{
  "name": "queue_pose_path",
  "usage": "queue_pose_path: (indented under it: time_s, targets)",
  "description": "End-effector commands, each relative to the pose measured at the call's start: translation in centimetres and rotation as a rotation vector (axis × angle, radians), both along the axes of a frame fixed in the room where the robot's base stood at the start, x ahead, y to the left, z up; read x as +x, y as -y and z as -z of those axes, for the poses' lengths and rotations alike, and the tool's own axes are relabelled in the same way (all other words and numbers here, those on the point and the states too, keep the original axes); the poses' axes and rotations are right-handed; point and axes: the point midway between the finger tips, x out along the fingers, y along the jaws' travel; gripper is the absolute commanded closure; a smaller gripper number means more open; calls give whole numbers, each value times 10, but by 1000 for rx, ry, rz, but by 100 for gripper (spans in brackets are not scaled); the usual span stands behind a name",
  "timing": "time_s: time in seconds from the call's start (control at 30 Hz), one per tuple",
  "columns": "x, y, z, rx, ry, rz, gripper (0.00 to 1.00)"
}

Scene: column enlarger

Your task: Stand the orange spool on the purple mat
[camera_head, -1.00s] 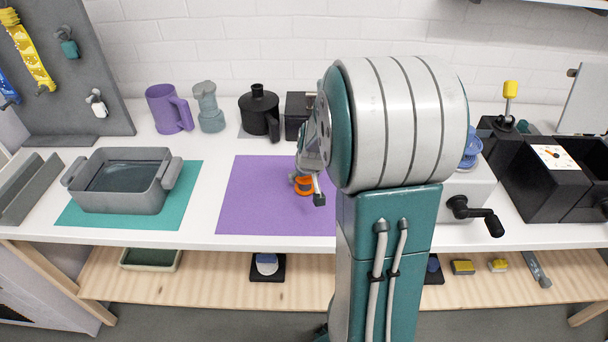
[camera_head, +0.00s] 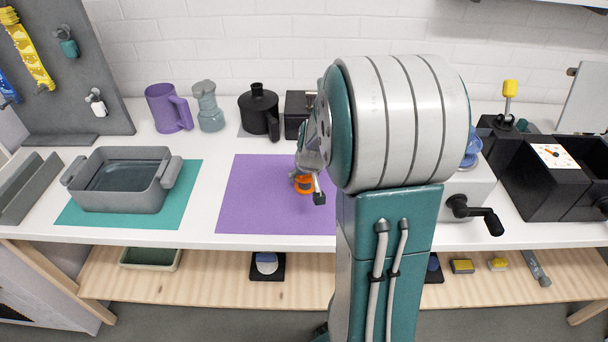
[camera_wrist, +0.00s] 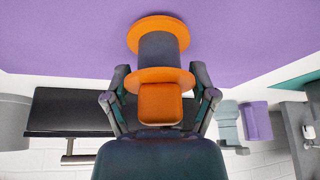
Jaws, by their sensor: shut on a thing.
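The orange spool (camera_head: 304,185) is at the right part of the purple mat (camera_head: 260,200) in the head view, partly covered by my gripper. In the wrist view the spool (camera_wrist: 158,50) has orange flanges, a dark grey middle and an orange block at its near end. My gripper (camera_wrist: 160,78) is shut on the near end, with a finger on each side. The spool's axis looks about upright, its far flange towards the mat (camera_wrist: 60,35). I cannot tell whether that flange touches the mat.
A grey tub (camera_head: 120,200) stands on a teal mat (camera_head: 75,215) at left. A purple mug (camera_head: 165,108), a grey jar (camera_head: 208,105) and a black bottle (camera_head: 258,110) stand behind. A crank box (camera_head: 480,190) is at right. The purple mat's left part is clear.

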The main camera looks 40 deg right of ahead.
Motion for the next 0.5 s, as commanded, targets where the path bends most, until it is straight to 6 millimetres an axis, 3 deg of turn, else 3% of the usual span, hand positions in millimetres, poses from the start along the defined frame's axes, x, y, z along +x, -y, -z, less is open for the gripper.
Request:
queue_pose_path:
  time_s: [0.5]
  targets:
    - [0, 0, 5, 0, 0, 0, 74]
